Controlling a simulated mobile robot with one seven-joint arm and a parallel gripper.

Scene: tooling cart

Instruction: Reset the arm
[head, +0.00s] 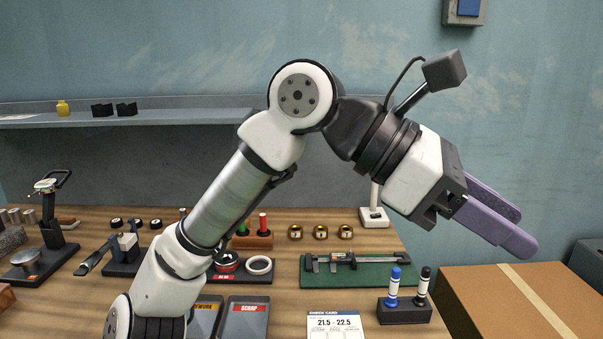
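My arm rises from the lower left, bends at a high elbow and reaches down to the right. My gripper (522,229) is at the right of the head view, in the air above the cardboard box (520,295). Its two purple fingers point down and to the right. They stand apart at the tips, with nothing seen between them. My arm hides part of the bench behind it.
The wooden bench (290,300) holds a green mat (315,277) with a caliper, a marker holder (404,313), a check card (336,325), a scrap tray (247,318), brass rings (320,232) and a dial gauge stand (52,235). A grey shelf (180,117) runs behind.

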